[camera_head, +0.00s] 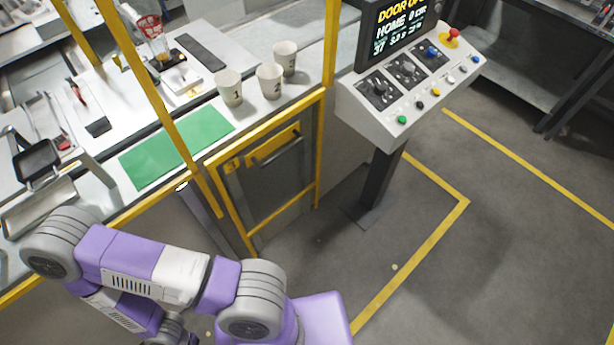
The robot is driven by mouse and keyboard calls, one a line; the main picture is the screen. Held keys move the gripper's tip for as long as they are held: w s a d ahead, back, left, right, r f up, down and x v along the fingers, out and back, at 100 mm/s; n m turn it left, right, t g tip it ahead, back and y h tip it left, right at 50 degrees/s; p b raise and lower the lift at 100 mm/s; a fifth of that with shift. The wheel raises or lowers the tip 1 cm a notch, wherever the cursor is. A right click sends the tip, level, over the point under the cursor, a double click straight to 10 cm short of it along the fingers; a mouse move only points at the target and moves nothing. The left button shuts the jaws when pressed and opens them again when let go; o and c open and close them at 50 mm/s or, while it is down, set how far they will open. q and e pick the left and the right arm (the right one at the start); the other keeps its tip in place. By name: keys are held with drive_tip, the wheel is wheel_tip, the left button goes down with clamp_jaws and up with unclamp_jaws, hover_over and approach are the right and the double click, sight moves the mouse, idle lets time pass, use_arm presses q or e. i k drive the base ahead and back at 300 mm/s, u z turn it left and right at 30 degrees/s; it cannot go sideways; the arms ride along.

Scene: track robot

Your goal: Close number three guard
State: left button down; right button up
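The number three guard (265,185) is a yellow-framed panel with a dark, see-through middle, low at the front of the workbench. A yellow plate marked 3 is on its upper left, with a grey bar handle (276,147) beside it. It stands between yellow posts; I cannot tell from its edges whether it is fully shut. The control console's screen (398,25) shows "DOOR OP", cut off at the top. My purple and grey arm crosses the lower left, in front of the guard and nearer to me.
The console (410,95) with coloured buttons stands right of the guard on a dark post (378,185). White cups (229,87) and a green mat (177,147) lie on the bench. Yellow floor lines (410,268) mark the grey floor, which is clear at the right.

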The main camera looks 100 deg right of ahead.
sight(252, 159)
drive_tip(key=z, duration=4.1)
drive_tip(key=i, duration=0.4)
drive_tip(key=u, duration=1.45)
